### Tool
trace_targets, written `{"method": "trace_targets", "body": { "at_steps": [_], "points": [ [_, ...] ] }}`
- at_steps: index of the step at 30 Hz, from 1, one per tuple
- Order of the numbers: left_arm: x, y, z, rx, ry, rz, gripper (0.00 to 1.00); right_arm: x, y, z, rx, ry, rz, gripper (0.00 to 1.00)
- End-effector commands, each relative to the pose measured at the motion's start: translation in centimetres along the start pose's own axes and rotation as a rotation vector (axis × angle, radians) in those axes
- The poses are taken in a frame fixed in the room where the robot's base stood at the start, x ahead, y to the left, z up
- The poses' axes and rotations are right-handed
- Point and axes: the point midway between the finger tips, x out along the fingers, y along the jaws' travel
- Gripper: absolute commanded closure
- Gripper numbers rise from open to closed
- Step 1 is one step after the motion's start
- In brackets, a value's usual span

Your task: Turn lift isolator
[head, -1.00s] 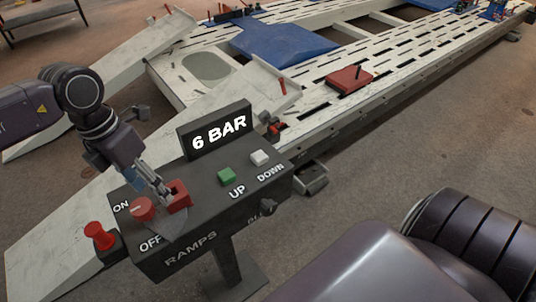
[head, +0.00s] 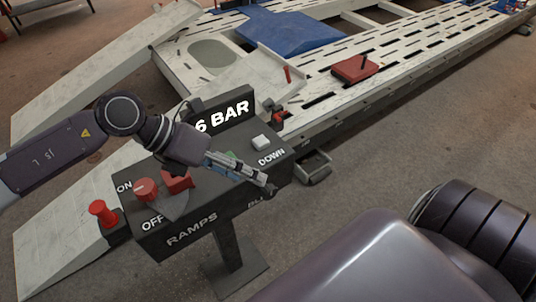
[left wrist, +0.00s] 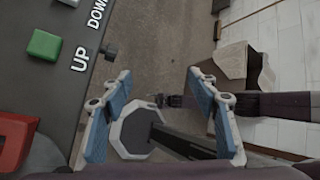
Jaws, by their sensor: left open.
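The red handle also shows at the left edge of the left wrist view (left wrist: 14,140). My left gripper (head: 268,182) is apart from both, over the right front part of the box. In the left wrist view its blue-padded fingers (left wrist: 160,76) are spread, with nothing between them. My arm and gripper partly hide the green UP button (head: 231,155). My right gripper is not in view.
A white DOWN button (head: 261,142) and a 6 BAR display (head: 225,120) are on the box. A red mushroom button (head: 102,213) sits at its left. The box stands on a post (head: 228,250). The pale lift ramp (head: 300,120) lies behind; floor is clear in front.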

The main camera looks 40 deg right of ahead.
Motion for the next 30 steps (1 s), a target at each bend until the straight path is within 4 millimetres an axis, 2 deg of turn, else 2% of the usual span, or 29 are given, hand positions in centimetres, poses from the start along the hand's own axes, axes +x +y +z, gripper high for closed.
{"method": "trace_targets", "body": {
  "at_steps": [6, 12, 30],
  "points": [
    [1.0, -2.9, 1.6, -0.022, -0.088, -0.104, 0.45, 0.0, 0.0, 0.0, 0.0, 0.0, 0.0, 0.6],
    [1.2, -4.3, 2.4, -0.035, -0.13, -0.151, 0.45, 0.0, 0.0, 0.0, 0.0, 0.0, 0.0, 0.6],
    [1.2, -4.5, 2.5, -0.037, -0.139, -0.158, 0.45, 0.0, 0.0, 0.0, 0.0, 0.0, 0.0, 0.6]
  ]
}}
